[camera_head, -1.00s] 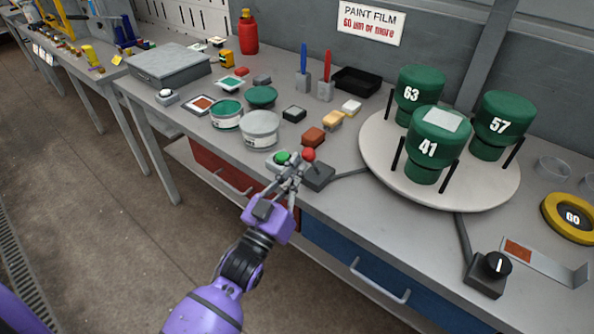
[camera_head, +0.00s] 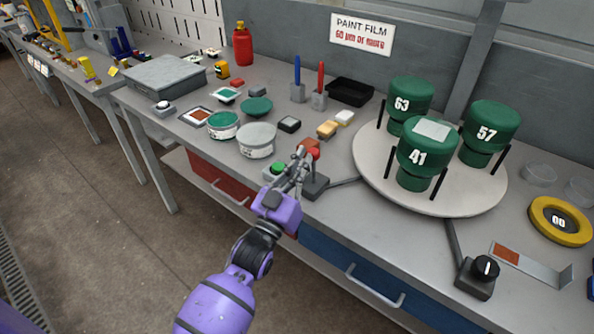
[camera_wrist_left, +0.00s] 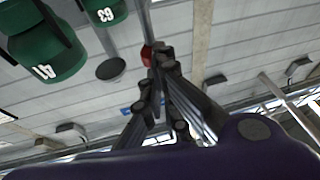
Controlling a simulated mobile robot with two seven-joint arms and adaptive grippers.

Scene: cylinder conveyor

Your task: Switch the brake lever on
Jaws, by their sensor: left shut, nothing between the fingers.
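The brake lever has a dark grey base box (camera_head: 314,186) at the table's front edge, beside a green push button (camera_head: 278,168). Its red knob shows just beyond my fingertips in the left wrist view (camera_wrist_left: 147,55); in the head view it is hard to separate from a red block behind it. My left gripper (camera_head: 302,162) is shut and empty, over the front edge between the button and the lever base. Its fingers partly hide the lever shaft, and I cannot tell whether they touch it. My right gripper is not in view.
A white turntable (camera_head: 369,165) with green numbered cylinders (camera_head: 427,155) stands right of the lever. A black rotary knob (camera_head: 485,268) sits at the front right. Drawers lie below the table edge.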

